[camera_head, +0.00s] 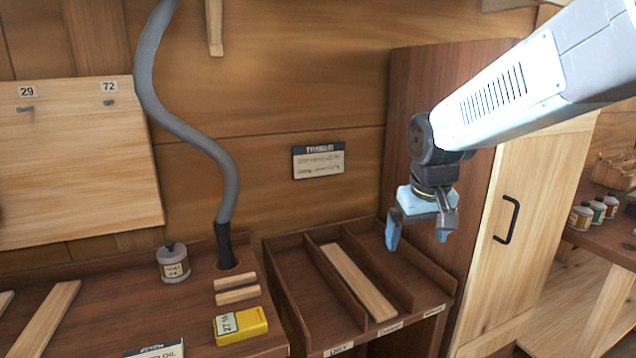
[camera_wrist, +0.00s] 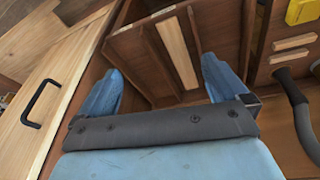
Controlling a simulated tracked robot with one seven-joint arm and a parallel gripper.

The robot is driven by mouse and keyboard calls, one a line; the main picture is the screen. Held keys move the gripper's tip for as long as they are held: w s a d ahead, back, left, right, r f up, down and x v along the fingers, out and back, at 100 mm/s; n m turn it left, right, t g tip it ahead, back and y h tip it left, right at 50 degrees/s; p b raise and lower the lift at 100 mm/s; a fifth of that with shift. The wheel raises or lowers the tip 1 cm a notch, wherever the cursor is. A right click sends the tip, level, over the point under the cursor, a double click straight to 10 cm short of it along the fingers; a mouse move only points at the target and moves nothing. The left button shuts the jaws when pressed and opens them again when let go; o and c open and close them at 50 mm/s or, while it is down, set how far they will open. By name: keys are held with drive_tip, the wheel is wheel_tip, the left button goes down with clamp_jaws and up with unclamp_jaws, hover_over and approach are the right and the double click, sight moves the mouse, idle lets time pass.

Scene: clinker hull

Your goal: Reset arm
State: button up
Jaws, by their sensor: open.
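My gripper (camera_head: 420,232) hangs at the end of my arm, above the right part of a wooden rack with dividers (camera_head: 290,262). Its blue fingers are apart with nothing between them. In the wrist view my gripper (camera_wrist: 160,88) also shows open, with the rack beyond the fingertips. A pale wooden strip (camera_head: 358,282) lies in the middle compartment of the rack, apart from the fingers. The same strip (camera_wrist: 178,52) shows in the wrist view.
A cabinet door with a black handle (camera_head: 507,219) stands just right of my gripper. A grey hose (camera_head: 190,130) rises from the bench at left. A white jar (camera_head: 173,263), a yellow box (camera_head: 240,325) and two small wood blocks (camera_head: 236,289) sit on the bench. Bottles (camera_head: 590,213) stand far right.

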drive_tip(key=s+d+r+m+t, duration=0.1)
drive_tip(key=s+d+r, duration=0.1)
drive_tip(key=s, duration=0.4)
drive_tip(key=s+d+r+m+t, duration=0.1)
drive_tip(key=s+d+r, duration=0.1)
drive_tip(key=s, duration=0.4)
drive_tip(key=shift+s+d+r, duration=0.15)
drive_tip(key=shift+s+r, duration=0.1)
drive_tip(key=shift+r, duration=0.3)
drive_tip(key=shift+c, duration=0.3)
